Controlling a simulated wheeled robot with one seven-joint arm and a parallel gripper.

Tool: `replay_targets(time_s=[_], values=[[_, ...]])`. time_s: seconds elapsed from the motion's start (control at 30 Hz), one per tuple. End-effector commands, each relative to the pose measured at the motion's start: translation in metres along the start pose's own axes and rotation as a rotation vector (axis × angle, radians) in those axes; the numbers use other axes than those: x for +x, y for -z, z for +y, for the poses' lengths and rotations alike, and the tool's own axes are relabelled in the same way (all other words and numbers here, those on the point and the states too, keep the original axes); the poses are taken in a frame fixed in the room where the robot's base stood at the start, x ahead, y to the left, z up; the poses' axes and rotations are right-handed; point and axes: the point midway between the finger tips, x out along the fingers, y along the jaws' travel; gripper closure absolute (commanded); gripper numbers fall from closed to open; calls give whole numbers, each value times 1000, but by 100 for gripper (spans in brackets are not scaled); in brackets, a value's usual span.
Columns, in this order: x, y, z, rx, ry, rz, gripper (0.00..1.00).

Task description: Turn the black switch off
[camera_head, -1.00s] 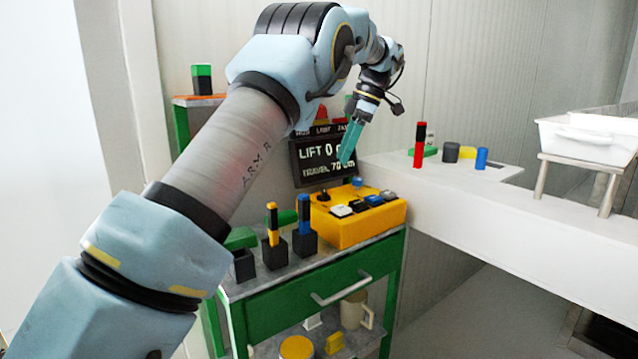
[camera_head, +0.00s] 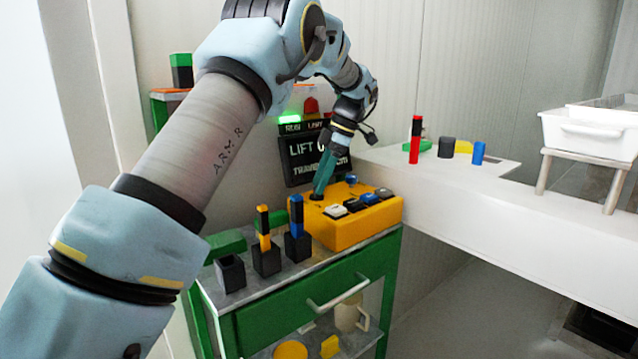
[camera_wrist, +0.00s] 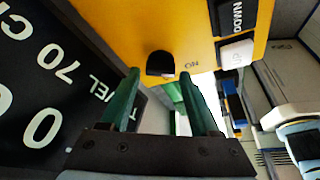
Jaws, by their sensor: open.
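The black switch (camera_wrist: 160,63) stands on the yellow control box (camera_wrist: 115,20), with an "ON" label beside it in the wrist view. In the head view the switch (camera_head: 316,197) is a small dark knob at the box's back left. My gripper (camera_wrist: 160,75) is open, its green fingertips on either side of the switch in the wrist view. In the head view my gripper (camera_head: 318,189) points down at the switch from above. Whether a finger touches the switch cannot be told.
White, blue and black buttons (camera_head: 353,204) sit on the box. A dark display (camera_head: 305,160) stands behind it. Black holders (camera_head: 266,258) with coloured blocks are left on the green cart (camera_head: 290,312). A white counter (camera_head: 470,215) is to the right.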

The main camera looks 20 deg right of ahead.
Motion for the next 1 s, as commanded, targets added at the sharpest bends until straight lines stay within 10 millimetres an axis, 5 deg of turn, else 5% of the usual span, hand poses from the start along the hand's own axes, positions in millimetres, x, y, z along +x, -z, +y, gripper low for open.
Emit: replay_targets(time_s=[0.43,1.0], values=[[12,0,0,0,0,1,38],[12,0,0,0,0,0,100]])
